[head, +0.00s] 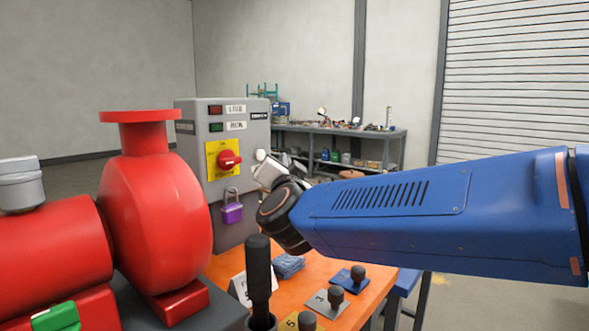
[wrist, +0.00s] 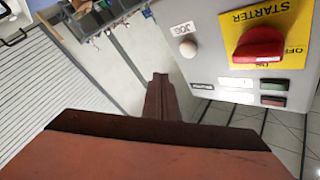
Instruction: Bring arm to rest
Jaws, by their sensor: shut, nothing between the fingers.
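My gripper (wrist: 160,105) shows in the wrist view as reddish-brown fingers, shut with nothing held. It is beside the grey starter panel (wrist: 210,50) and apart from the red switch knob (wrist: 260,45). In the head view my blue arm reaches in from the right edge to the black wrist joint. The wrist end is just right of the grey panel (head: 190,118), and the fingers cannot be made out there. The panel's red knob (head: 229,160) sits on a yellow plate. A purple padlock (head: 232,210) hangs below it.
A red pump (head: 155,215) stands at left. A cluttered workbench (head: 380,132) stands behind. Open floor (head: 480,300) lies at right.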

